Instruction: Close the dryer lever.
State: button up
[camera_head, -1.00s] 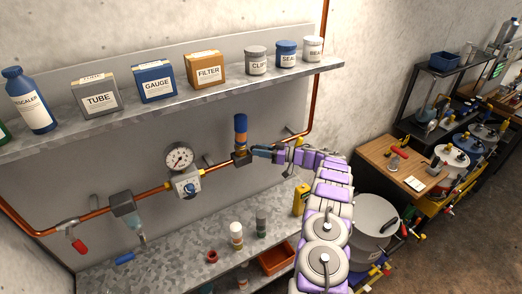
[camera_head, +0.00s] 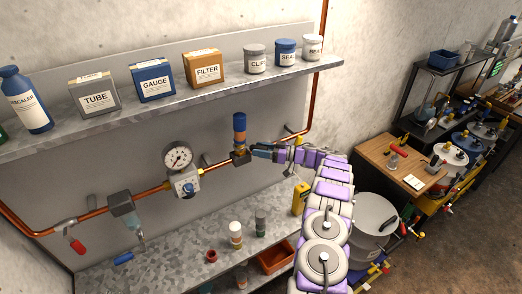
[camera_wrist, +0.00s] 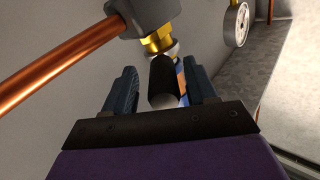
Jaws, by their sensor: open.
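The dryer appears to be the blue-and-orange cylinder (camera_head: 240,128) standing on a dark block (camera_head: 240,157) on the copper pipe. My gripper (camera_head: 256,151) is just right of that block in the head view. In the wrist view, a black round-ended handle (camera_wrist: 163,80), which looks like the lever, lies between the two open fingers of my gripper (camera_wrist: 160,86). Gaps show on both sides of it. Behind it are a brass fitting (camera_wrist: 159,40) and a grey body (camera_wrist: 145,14). In the head view the lever is hidden or too small to make out.
Left along the copper pipe (camera_head: 216,166) are a gauge (camera_head: 178,157), a grey filter unit (camera_head: 123,203) and a red-handled valve (camera_head: 77,246). A shelf (camera_head: 150,117) with boxes and jars runs above. Bottles and an orange bin (camera_head: 276,258) are below.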

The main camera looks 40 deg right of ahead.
jog(key=b+v, duration=0.2)
jog(key=v, duration=1.5)
jog(key=shift+d+f, duration=0.2)
jog(key=shift+d, duration=0.1)
jog(key=shift+w+d, duration=0.15)
jog(key=shift+d, duration=0.05)
jog(key=shift+r, duration=0.1)
